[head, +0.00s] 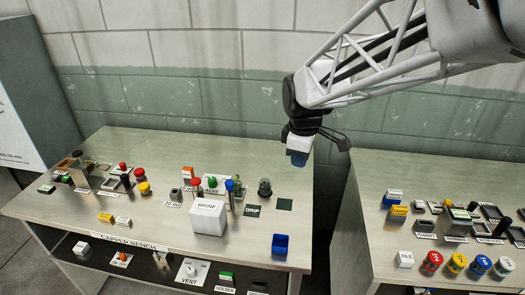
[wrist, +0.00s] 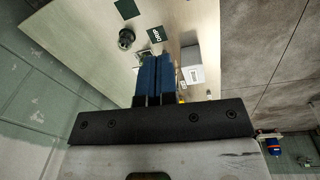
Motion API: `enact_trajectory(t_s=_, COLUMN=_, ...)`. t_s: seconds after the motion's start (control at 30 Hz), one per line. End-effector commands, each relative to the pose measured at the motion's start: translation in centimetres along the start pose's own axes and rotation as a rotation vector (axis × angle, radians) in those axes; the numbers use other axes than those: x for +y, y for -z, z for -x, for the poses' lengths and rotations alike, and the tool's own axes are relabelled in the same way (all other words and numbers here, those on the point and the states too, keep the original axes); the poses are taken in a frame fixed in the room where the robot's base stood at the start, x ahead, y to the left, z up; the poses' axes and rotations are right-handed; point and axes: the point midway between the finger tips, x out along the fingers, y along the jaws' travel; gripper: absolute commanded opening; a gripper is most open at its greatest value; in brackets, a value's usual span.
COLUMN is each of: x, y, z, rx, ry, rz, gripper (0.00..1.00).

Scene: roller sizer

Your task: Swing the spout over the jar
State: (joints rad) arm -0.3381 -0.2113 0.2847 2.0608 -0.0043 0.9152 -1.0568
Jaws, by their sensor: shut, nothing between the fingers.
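My gripper (head: 299,161) is high above the right end of the capper bench, near the wall. Its two blue fingers (wrist: 155,77) lie side by side, shut and empty, touching nothing. A dark green jar-like piece (head: 265,187) stands on the bench behind the DRIP label (head: 252,210); the wrist view also shows it (wrist: 126,38), left of the fingers. I cannot tell whether this is the jar. A white BRINE box (head: 208,216) stands to its front left, also partly visible in the wrist view (wrist: 190,65). I cannot make out the spout with certainty.
Red, green and blue-topped posts (head: 230,186) crowd behind the BRINE box. A blue open bin (head: 281,245) is at the bench's front right. A second bench (head: 355,240) with colored-lid jars (head: 456,263) stands right, across a gap. A dark green square (head: 284,204) lies beside DRIP.

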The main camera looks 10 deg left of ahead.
Motion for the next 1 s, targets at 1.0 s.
enact_trajectory(t_s=1.0, x=-14.2, y=-17.6, z=3.7, rx=0.088, ry=0.025, rz=-1.135, gripper=0.00)
